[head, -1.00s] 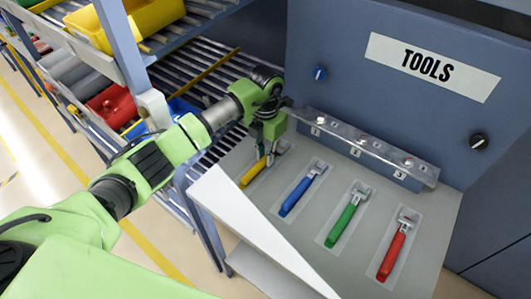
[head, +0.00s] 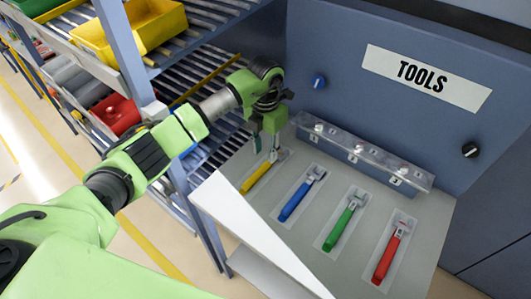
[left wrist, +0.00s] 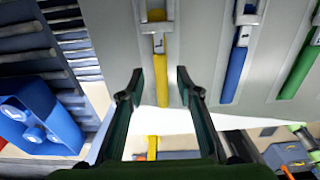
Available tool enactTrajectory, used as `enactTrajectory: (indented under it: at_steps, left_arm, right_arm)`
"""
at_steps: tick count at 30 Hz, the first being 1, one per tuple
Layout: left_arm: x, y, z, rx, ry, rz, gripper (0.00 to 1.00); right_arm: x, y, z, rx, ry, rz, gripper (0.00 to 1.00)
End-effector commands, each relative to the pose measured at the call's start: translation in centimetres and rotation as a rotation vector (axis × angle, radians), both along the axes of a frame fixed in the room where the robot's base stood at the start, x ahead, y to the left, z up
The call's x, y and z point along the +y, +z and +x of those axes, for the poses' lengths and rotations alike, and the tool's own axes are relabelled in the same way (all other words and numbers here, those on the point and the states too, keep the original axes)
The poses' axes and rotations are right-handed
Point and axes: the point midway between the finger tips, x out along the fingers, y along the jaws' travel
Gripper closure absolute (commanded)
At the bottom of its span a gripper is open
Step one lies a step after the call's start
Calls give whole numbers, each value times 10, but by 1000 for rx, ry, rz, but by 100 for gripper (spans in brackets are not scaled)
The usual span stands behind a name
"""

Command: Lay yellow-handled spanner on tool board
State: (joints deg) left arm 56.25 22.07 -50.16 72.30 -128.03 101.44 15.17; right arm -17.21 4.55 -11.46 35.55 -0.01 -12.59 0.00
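The yellow-handled spanner (head: 258,176) lies on the grey tool board (head: 255,208), leftmost in a row of spanners. In the left wrist view the spanner (left wrist: 160,62) runs between and beyond the finger tips, its grey head at the top. My right gripper is not in view.
Blue (head: 302,194), green (head: 344,219) and red (head: 394,251) spanners lie to the right on pale outlines. A clear-covered strip (head: 360,152) stands behind them under the TOOLS panel (head: 427,82). A roller rack with a yellow bin (head: 130,27) is at the left.

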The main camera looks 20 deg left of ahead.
Motion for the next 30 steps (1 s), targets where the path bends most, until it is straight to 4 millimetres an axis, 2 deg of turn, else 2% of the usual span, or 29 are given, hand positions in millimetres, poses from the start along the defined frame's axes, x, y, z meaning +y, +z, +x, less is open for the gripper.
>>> enactTrajectory:
  at_steps: [1,3,10,15,30]
  left_arm:
    - [1,19,1,-3,0,1,68]
    - [0,32,1,-2,-2,0,68]
    - [0,61,0,-1,0,1,68]
    - [0,66,0,0,0,1,68]
    - [-3,64,0,-1,-3,-8,68]
  right_arm:
    - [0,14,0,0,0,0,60]
    - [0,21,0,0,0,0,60]
    - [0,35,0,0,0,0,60]
    - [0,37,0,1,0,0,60]
    - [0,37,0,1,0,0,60]
